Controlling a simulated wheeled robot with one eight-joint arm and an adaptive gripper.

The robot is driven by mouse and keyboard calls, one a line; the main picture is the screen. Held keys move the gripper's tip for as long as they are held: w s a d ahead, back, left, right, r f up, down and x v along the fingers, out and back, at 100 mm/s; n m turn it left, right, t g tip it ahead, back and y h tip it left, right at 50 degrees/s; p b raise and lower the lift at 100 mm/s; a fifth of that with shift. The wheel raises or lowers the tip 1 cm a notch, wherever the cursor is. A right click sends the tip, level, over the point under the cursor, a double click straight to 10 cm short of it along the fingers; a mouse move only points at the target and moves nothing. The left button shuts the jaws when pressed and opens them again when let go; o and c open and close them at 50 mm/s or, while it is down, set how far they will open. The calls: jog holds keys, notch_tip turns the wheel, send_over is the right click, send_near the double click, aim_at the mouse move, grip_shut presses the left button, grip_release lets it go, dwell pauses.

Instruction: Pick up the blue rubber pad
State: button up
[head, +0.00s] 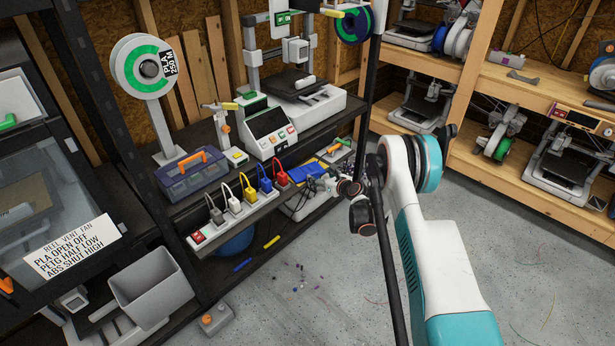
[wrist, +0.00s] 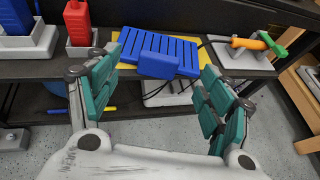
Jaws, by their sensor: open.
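The blue rubber pad (wrist: 150,45) is ribbed, with a smooth blue tab (wrist: 159,66) at its near side. It lies on a yellow sheet (wrist: 198,67) at the shelf's front edge, the tab jutting towards me. In the head view the blue pad (head: 303,173) shows just left of my gripper (head: 322,186), partly hidden by it. In the wrist view my gripper (wrist: 160,88) has its teal-padded fingers spread wide, one to each side of the tab and nearer to me. Nothing is between the fingers.
A power strip (head: 232,218) with coloured plugs runs along the shelf edge, left of the pad. A tool with an orange handle (wrist: 249,43) sits on a grey plate to the right. A dark post (head: 387,250) stands close to my arm.

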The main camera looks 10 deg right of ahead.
aim_at(313, 173)
jog(key=b+x, duration=0.2)
jog(key=x, duration=0.3)
jog(key=shift+w+f+b, duration=0.15)
jog(key=shift+f+b, duration=0.15)
jog(key=shift+w+a, duration=0.2)
jog(key=shift+w, duration=0.25)
jog(key=c, duration=1.2)
